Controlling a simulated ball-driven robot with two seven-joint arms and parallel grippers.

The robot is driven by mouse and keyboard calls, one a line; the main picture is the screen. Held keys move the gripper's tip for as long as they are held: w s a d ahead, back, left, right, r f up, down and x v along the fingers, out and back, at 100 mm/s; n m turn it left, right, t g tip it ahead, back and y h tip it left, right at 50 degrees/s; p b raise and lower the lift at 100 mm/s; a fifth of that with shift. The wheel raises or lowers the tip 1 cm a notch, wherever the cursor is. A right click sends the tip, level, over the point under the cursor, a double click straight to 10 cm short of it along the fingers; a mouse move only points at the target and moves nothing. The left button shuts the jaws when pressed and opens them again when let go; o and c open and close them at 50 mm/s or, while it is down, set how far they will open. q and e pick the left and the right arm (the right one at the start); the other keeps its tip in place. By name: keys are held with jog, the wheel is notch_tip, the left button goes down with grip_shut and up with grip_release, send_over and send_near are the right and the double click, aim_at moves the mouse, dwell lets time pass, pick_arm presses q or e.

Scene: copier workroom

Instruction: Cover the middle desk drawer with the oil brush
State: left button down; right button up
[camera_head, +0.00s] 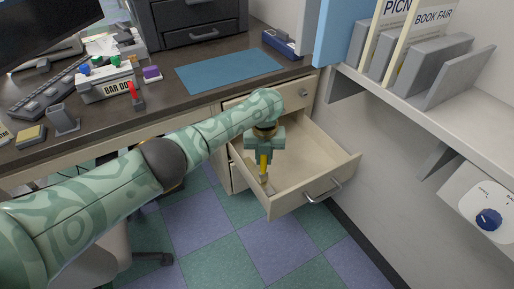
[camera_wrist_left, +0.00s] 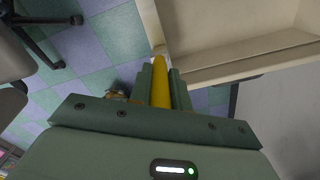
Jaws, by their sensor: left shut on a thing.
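My left gripper (camera_head: 264,150) is shut on the yellow handle of the oil brush (camera_head: 264,163). The brush points down, with a pale head at its lower end, over the left side of the open desk drawer (camera_head: 321,170). I cannot tell whether the brush head touches the drawer. In the left wrist view, the yellow brush handle (camera_wrist_left: 160,82) stands between my left gripper's fingers (camera_wrist_left: 162,88), and the drawer's pale inside (camera_wrist_left: 235,25) shows at upper right. The drawer looks empty where visible. My right gripper is not in view.
A closed drawer with a round knob (camera_head: 303,93) is above the open one. The dark desktop (camera_head: 185,98) holds a blue mat (camera_head: 228,68), a keyboard and small items. A shelf with grey file holders (camera_head: 430,65) is at right. A chair base (camera_head: 150,258) stands below.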

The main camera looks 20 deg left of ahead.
pick_arm(q)
jog(key=shift+f, duration=0.15)
jog(key=shift+f, duration=0.1)
dwell(0.3)
